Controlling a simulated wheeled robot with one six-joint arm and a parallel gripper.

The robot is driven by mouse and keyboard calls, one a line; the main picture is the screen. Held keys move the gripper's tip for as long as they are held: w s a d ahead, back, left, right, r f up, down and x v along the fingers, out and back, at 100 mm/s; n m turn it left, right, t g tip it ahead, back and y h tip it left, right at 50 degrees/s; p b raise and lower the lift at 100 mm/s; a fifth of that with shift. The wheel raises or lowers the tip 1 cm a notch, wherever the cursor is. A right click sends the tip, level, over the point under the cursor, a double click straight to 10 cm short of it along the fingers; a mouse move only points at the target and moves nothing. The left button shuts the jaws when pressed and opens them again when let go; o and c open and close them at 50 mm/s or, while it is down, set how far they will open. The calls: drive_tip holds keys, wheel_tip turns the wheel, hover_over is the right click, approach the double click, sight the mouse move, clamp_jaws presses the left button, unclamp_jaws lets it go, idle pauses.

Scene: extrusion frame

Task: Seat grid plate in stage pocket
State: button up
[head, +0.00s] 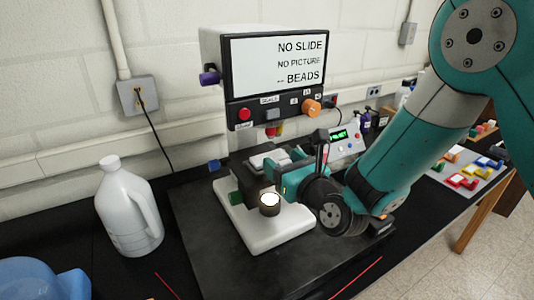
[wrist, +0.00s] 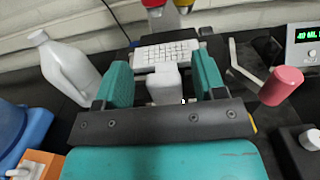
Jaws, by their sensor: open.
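A white grid plate (wrist: 165,51) with rows of small cells lies level just ahead of my gripper in the wrist view. Its pale handle block (wrist: 163,82) reaches back between the two teal fingers. My gripper (wrist: 161,64) is open, with a gap on each side of the handle. In the head view my gripper (head: 284,178) is at the microscope stage (head: 243,182), where a pale plate (head: 268,158) shows below the lenses. The stage pocket is hidden, so I cannot tell whether the plate is fully down in it.
The microscope screen (head: 278,62) reads "NO SLIDE NO PICTURE -- BEADS". Objective lenses (wrist: 164,8) hang just above the plate's far side. A red-capped lever (wrist: 281,86) stands right of the gripper. A white jug (head: 127,208) stands left. A control box (head: 345,140) sits behind.

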drive_tip(key=shift+w+a, duration=0.15)
drive_tip(key=shift+w, duration=0.05)
drive_tip(key=shift+d, duration=0.2)
drive_tip(key=shift+c, duration=1.1)
drive_tip(key=c, duration=0.8)
drive_tip(key=shift+c, duration=0.2)
